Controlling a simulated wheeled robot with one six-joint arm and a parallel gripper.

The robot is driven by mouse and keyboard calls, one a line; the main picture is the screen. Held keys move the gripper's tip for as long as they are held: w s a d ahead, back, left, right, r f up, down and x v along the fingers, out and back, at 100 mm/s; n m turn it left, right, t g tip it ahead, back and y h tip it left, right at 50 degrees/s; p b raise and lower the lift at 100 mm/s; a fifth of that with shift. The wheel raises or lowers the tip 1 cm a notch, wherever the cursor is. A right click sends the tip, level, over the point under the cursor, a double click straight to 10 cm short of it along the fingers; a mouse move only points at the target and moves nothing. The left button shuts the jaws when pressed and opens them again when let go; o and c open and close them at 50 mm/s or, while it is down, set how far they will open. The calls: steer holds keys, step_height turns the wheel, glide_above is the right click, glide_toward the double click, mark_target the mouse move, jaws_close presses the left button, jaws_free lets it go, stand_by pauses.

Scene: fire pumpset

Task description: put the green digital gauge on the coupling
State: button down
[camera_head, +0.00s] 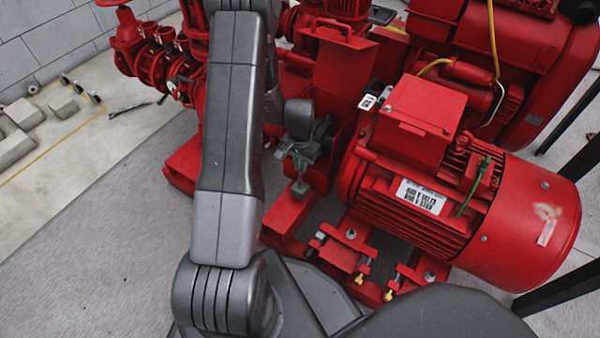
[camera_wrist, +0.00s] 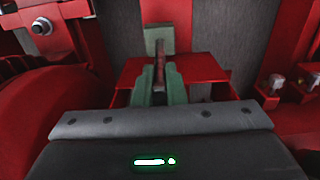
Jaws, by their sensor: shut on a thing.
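My gripper (camera_head: 301,158) is shut on the green digital gauge (camera_head: 300,188), whose small green square end shows below the fingers. In the wrist view the gripper fingers (camera_wrist: 160,82) close around a thin brownish part, and the gauge's green square (camera_wrist: 159,38) stands out beyond their tips. The gauge's face cannot be made out. A red housing (camera_head: 345,65) stands behind the gripper, between the pump side and the motor. I cannot tell for certain which red part is the coupling. In the wrist view a red block (camera_wrist: 200,70) lies behind the fingers; contact cannot be told.
A large red motor (camera_head: 430,200) with a terminal box (camera_head: 420,110) is close to the right of the gripper. Red valves and pipes (camera_head: 150,50) stand at the upper left. Bolted red feet (camera_head: 340,248) are in front. Grey floor (camera_head: 90,210) is clear at left.

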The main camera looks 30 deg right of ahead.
mark_target(300, 186)
steer(key=shift+f+b, duration=0.4)
steer(key=shift+f, duration=1.1)
steer(key=shift+f, duration=0.1)
steer(key=c, duration=1.5)
jaws_free()
step_height(300, 186, up, 12)
steer(key=p, duration=0.4)
steer(key=shift+r, duration=0.2)
